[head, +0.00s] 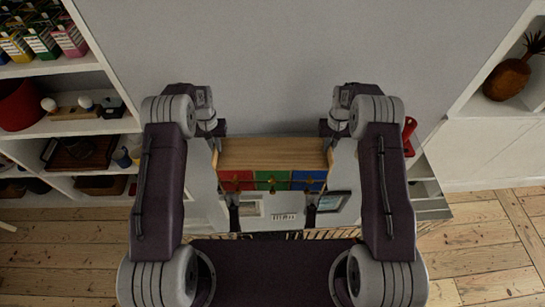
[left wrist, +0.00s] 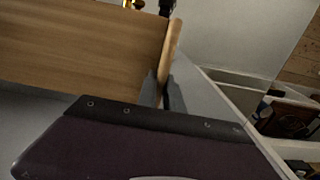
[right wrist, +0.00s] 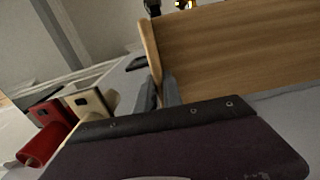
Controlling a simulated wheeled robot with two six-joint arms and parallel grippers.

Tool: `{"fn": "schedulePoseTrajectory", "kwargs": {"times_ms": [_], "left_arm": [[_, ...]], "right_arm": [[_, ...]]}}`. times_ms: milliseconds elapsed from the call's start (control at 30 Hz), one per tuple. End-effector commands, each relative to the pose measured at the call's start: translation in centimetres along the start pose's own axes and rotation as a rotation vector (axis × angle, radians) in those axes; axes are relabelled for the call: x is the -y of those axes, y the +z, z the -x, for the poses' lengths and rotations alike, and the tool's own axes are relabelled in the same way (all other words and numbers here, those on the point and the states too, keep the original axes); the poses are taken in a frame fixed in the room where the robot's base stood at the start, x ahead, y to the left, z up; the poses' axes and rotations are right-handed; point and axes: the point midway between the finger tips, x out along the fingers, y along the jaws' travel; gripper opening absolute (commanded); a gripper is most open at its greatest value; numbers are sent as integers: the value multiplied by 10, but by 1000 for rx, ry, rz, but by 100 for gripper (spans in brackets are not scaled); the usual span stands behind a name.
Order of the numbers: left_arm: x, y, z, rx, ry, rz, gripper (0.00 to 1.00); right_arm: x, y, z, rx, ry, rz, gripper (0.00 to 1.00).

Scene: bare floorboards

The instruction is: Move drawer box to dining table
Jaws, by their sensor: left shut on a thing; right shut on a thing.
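The drawer box (head: 273,155) is a light wooden box with red, green and blue drawer fronts facing me, between my two arms in the head view. My left gripper (head: 216,142) is shut on its left side wall, and my right gripper (head: 329,142) is shut on its right side wall. The left wrist view shows the box's wooden panel and edge (left wrist: 90,50) at the fingers. The right wrist view shows the other end of the box (right wrist: 230,50) at the fingers. The box looks level. I cannot tell whether it touches the surface below. No dining table is identifiable.
A shelf unit (head: 75,127) with cartons and other items stands at the left. Another shelf (head: 490,110) with a pineapple-shaped object (head: 514,74) is at the right. Under the box is a pale surface with framed pictures (head: 333,201). Floorboards (head: 480,240) are bare at the lower right.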

Motion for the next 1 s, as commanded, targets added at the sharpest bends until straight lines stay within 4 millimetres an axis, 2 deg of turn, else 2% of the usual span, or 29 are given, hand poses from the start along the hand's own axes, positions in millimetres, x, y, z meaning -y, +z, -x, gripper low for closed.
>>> {"fn": "schedulePoseTrajectory", "kwargs": {"times_ms": [267,600,1000], "left_arm": [[0,-1,13,-3,0,0,0],[0,-1,52,-2,0,0,0],[0,-1,51,-2,-1,0,0]], "right_arm": [[0,-1,13,-3,0,0,0],[0,-1,52,-2,0,0,0],[0,-1,51,-2,0,0,0]]}}
